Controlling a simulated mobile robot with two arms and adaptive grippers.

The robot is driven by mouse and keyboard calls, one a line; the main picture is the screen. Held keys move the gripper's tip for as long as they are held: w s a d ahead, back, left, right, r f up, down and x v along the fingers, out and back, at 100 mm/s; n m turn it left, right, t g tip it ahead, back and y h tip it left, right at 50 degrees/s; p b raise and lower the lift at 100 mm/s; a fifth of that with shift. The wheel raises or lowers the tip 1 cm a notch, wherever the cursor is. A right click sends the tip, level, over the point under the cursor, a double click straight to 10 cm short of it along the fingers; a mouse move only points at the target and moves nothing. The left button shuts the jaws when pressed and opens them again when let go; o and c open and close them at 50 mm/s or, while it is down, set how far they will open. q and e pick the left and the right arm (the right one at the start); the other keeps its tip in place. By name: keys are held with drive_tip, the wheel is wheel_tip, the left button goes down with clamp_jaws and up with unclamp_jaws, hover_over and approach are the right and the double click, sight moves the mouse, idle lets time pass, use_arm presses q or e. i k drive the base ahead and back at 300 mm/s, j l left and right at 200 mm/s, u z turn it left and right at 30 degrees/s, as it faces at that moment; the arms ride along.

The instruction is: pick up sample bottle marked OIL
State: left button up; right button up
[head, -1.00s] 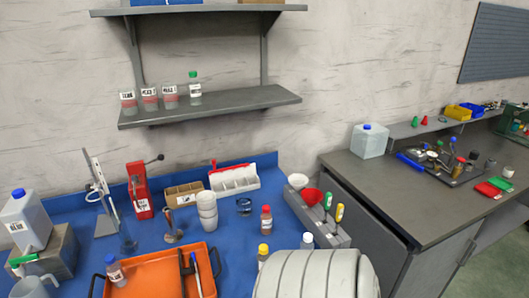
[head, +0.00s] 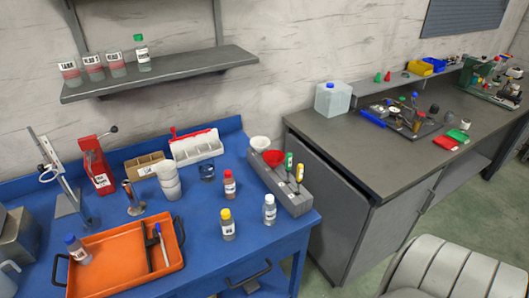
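Several small sample bottles with labels are in the head view, but I cannot read which label says OIL. A red-capped bottle (head: 229,186), a yellow-capped bottle (head: 227,226) and a white-capped bottle (head: 270,211) stand upright on the blue bench (head: 200,259). A blue-capped bottle (head: 77,250) is at the left side of the orange tray (head: 112,277). A green-capped bottle (head: 143,55) stands on the grey wall shelf (head: 180,72) beside several labelled jars. Neither of my grippers is in view.
A grey holder (head: 289,200) with funnels and screwdrivers is at the bench's right end. White cups (head: 169,182) and a red press (head: 99,167) stand behind the tray. A pale ribbed seat (head: 450,270) is at lower right. A dark-topped counter (head: 380,165) is beyond.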

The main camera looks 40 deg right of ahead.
sight(226, 220)
drive_tip(key=z, duration=0.9)
